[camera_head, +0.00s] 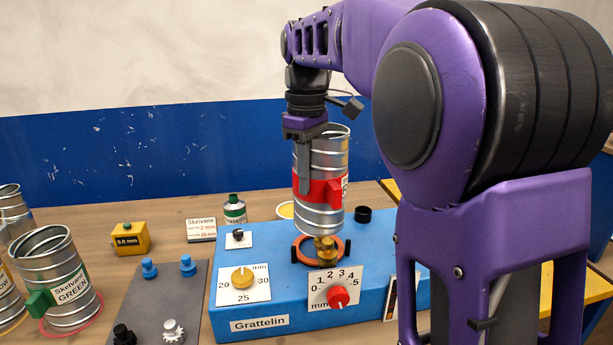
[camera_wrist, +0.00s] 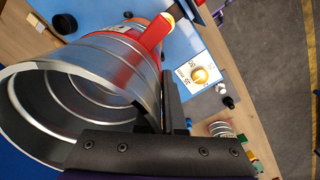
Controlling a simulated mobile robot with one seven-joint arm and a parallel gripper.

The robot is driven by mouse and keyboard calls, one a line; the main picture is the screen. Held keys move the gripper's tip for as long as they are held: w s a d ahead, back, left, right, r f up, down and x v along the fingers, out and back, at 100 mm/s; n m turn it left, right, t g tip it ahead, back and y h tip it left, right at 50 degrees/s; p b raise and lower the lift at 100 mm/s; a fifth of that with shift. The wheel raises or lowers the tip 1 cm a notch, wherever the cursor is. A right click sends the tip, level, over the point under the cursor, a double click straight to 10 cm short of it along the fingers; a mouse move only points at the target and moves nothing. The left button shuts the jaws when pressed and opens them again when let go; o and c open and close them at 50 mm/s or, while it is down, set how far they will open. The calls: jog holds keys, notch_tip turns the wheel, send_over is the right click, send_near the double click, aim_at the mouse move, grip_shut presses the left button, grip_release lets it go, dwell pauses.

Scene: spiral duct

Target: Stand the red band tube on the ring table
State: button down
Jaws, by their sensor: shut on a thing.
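The red band tube (camera_head: 325,215) is a ribbed metal cylinder with a red band, a red block handle and a white label. My gripper (camera_head: 304,185) is shut on its wall from above, with one finger visible on the outside. The tube hangs nearly upright over the orange ring (camera_head: 297,251) on the blue Grattelin machine (camera_head: 300,319). Its lower edge looks just above the ring, near a brass part (camera_head: 325,252); I cannot tell whether they touch. The wrist view looks into the open tube (camera_wrist: 75,85) beside the dark gripper finger (camera_wrist: 172,100).
A green band tube (camera_head: 62,285) and a yellow band tube stand at the left. A yellow block (camera_head: 130,239), a small bottle (camera_head: 235,208) and a grey plate (camera_head: 160,300) with knobs are on the wooden table. The machine carries a yellow dial (camera_head: 242,278) and a red knob (camera_head: 338,297).

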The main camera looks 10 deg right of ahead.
jog(key=b, duration=0.4)
send_over(307, 234)
jog(key=shift+w+f, duration=0.15)
jog(key=shift+f, duration=3.1)
jog(key=c, duration=0.9)
grip_release()
jog(key=shift+c, duration=0.2)
notch_tip(307, 234, up, 18)
jog(key=p, duration=0.5)
jog(key=shift+f+p, duration=0.25)
jog(key=shift+p, duration=0.1)
